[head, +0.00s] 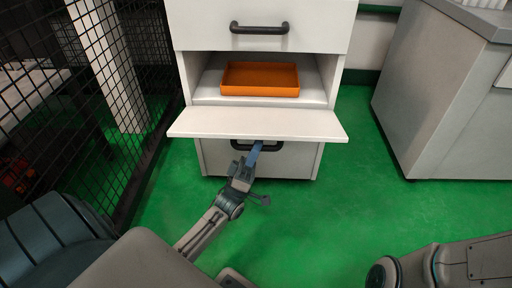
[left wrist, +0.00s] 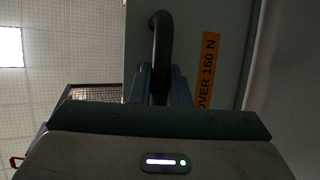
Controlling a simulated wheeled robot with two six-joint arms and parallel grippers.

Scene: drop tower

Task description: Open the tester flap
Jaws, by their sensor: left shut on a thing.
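The tester flap (head: 258,124) is a white panel that stands out level from the front of a white cabinet, below an open compartment. An orange tray (head: 260,91) sits in that compartment. A black bar handle (head: 270,148) shows just under the flap's front edge; the flap hides how it is fixed. My left gripper (head: 254,152) is shut on this handle, its blue fingers reaching up to it. In the left wrist view the fingers close around the black handle (left wrist: 161,50), beside an orange label (left wrist: 207,72) reading "OVER 160 N". My right gripper is out of view.
A closed drawer with a black handle (head: 259,28) is above the compartment. A black mesh fence (head: 105,70) stands at the left and a grey cabinet (head: 445,90) at the right.

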